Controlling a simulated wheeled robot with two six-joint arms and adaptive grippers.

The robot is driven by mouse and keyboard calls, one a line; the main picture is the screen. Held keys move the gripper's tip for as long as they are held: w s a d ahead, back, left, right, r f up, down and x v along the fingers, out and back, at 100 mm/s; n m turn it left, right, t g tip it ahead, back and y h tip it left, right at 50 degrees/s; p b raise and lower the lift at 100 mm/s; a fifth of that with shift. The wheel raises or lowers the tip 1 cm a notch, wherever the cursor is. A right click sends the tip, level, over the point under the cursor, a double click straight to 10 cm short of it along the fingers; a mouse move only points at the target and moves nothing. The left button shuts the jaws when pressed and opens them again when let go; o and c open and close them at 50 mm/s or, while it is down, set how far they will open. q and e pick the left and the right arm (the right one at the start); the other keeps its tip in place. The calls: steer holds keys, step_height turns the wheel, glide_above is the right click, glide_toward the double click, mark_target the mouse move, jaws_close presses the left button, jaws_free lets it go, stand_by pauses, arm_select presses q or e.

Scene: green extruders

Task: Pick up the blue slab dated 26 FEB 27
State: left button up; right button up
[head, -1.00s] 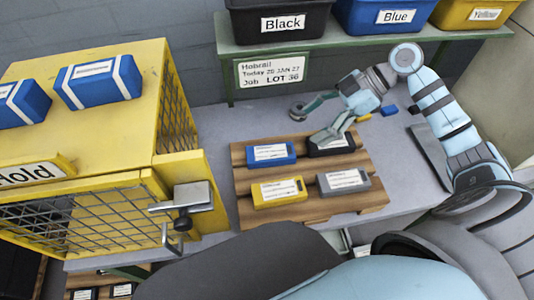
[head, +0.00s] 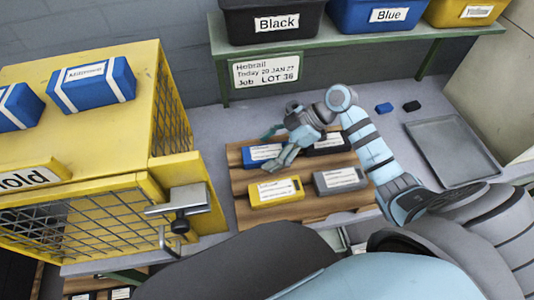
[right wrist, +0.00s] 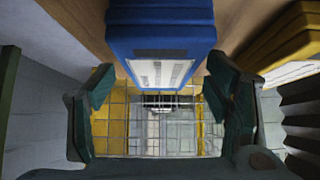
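A blue slab (head: 262,155) with a white label lies on the wooden pallet at its back left; its date is too small to read. It shows large in the right wrist view (right wrist: 160,40). My right gripper (head: 276,148) is at the slab's right end, its fingers spread and partly covering it. In the right wrist view the open fingers (right wrist: 163,105) stand to either side of the slab's near end; I cannot tell whether they touch it. Two more blue slabs with white straps, (head: 92,84) and (head: 18,106), lie on the yellow cage. My left gripper is not in view.
The pallet (head: 236,190) also holds a yellow slab (head: 276,191), a grey slab (head: 340,180) and a black slab (head: 328,143). The yellow cage (head: 95,140) stands left. Bins line a green shelf (head: 300,48) behind. A grey tray (head: 455,150) lies right.

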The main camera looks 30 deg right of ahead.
steer(key=c, duration=1.3)
steer(key=shift+c, duration=0.7)
steer(key=shift+r, duration=0.15)
